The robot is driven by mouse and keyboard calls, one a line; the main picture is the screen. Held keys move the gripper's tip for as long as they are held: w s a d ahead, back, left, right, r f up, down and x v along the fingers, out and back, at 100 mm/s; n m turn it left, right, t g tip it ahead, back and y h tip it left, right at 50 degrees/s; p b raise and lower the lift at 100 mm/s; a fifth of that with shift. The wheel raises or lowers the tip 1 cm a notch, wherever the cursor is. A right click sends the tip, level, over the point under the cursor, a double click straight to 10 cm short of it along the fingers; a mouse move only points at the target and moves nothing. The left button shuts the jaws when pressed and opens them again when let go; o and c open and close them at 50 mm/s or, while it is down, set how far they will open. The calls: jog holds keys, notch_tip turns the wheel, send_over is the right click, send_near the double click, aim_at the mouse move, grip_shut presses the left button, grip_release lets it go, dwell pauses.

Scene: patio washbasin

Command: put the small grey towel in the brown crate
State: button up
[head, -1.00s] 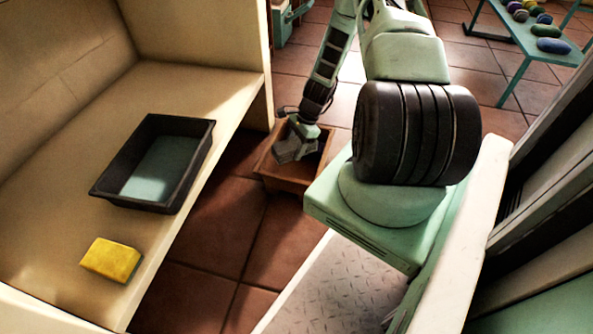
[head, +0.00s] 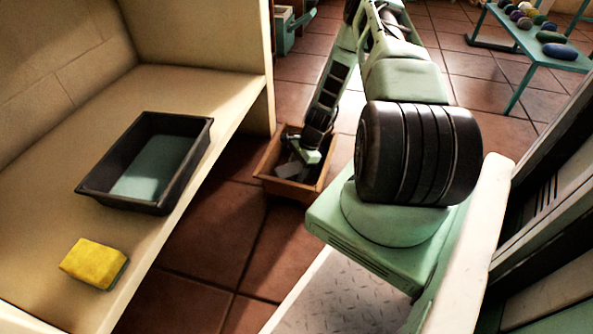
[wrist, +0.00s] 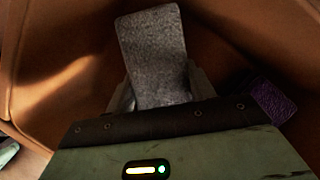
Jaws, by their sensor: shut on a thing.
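The brown crate (head: 289,187) stands on the tiled floor, between the bench and my base. My gripper (head: 297,163) is down inside the crate's opening. In the wrist view my gripper (wrist: 162,100) is shut on the small grey towel (wrist: 152,50), which sticks out beyond the fingers. The crate's inner walls (wrist: 60,60) surround the towel there. The towel shows only as a small grey patch (head: 288,170) in the head view. I cannot tell whether it touches the crate's bottom.
A dark purple thing (wrist: 273,100) lies in the crate, right of my gripper. A cream bench (head: 215,95) at the left bears a black tub (head: 180,190) and a yellow sponge (head: 92,262). A green rack (head: 525,35) with several coloured things stands at the upper right.

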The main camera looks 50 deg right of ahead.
jog(key=o, duration=1.1)
jog(key=shift+f, duration=0.15)
jog(key=p+v, duration=0.6)
jog(key=v, duration=0.6)
jog(key=shift+a+r, duration=0.1)
jog(key=shift+r, duration=0.15)
